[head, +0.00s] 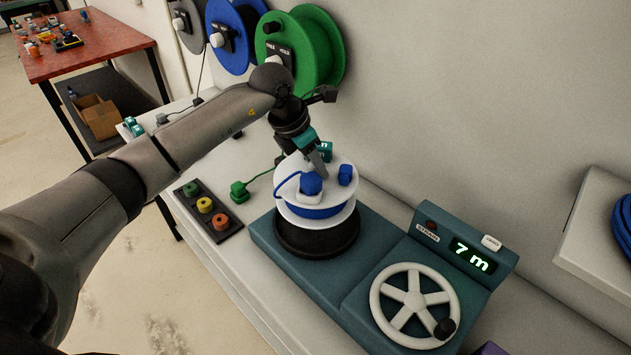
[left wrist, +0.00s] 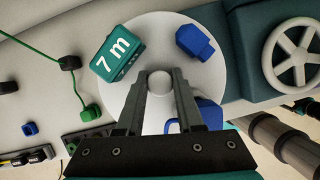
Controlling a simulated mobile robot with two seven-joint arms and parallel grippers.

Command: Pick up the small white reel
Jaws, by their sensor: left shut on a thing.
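The small white reel (head: 335,200), with blue cable wound between its flanges, sits upright on the round black base of the teal machine. I cannot tell whether any gap lies beneath it. My left gripper (head: 320,172) comes down over its top. In the left wrist view my left gripper (left wrist: 160,88) is shut on the round pale knob at the centre of the reel's top flange (left wrist: 205,85). A teal "7 m" block (left wrist: 117,53) and a blue plug (left wrist: 195,42) are on the top flange beside the fingers. My right gripper is not in view.
The teal machine has a white handwheel (head: 414,300) and a "7 m" display (head: 472,255). A black strip with coloured knobs (head: 207,210) lies left of it. A green plug (head: 239,191) is near the reel. A large green reel (head: 318,45) hangs on the wall behind.

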